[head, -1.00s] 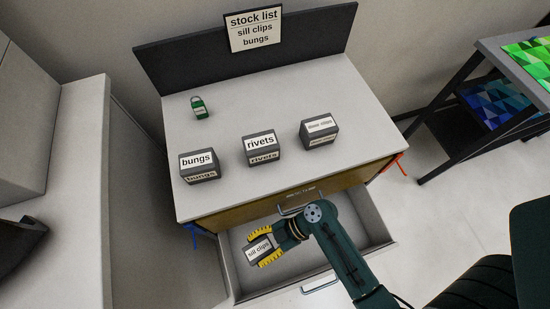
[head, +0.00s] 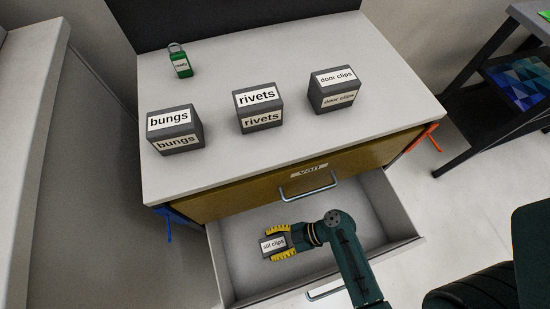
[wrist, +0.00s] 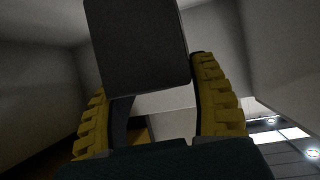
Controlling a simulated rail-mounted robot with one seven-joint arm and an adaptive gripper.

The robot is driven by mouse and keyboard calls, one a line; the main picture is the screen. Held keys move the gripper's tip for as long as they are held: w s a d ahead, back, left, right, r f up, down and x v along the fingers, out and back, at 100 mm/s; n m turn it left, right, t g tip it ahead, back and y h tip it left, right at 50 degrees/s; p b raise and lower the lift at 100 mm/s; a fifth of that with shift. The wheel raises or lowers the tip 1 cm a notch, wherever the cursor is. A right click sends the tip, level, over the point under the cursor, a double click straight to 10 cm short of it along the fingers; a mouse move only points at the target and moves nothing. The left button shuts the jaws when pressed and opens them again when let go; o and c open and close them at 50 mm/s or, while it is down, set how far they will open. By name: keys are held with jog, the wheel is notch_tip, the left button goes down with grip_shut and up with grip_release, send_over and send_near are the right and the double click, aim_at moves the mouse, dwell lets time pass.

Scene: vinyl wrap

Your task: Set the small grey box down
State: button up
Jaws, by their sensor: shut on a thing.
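The small grey box (head: 272,246) has a white label reading "sill clips". My gripper (head: 281,243) is shut on it, with one yellow finger on each side. In the head view the box is within the outline of the open lower drawer (head: 237,270); I cannot tell whether it touches the drawer floor. In the wrist view the dark grey box (wrist: 138,45) fills the top middle, between the yellow fingers (wrist: 160,115).
Boxes labelled bungs (head: 175,130), rivets (head: 258,108) and door clips (head: 334,89) stand on the cabinet top (head: 225,70), with a green padlock (head: 181,66) behind. A shut upper drawer (head: 270,183) labelled "van" is above the open one. The drawer floor around my gripper looks clear.

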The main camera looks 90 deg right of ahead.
aim_at(274, 246)
jog(key=shift+f+b, duration=1.2)
jog(key=shift+f, duration=1.35)
jog(key=o, duration=1.3)
jog(key=shift+c, duration=0.2)
jog(key=shift+r, duration=0.15)
jog(key=shift+s+r+p, duration=0.1)
jog(key=shift+r+p, duration=0.1)
jog(key=shift+p, duration=0.15)
jog(key=p+v, duration=0.3)
jog(key=v, duration=0.8)
jog(key=shift+s, duration=0.4)
jog(key=shift+d+r, duration=0.1)
jog(key=shift+r, duration=0.05)
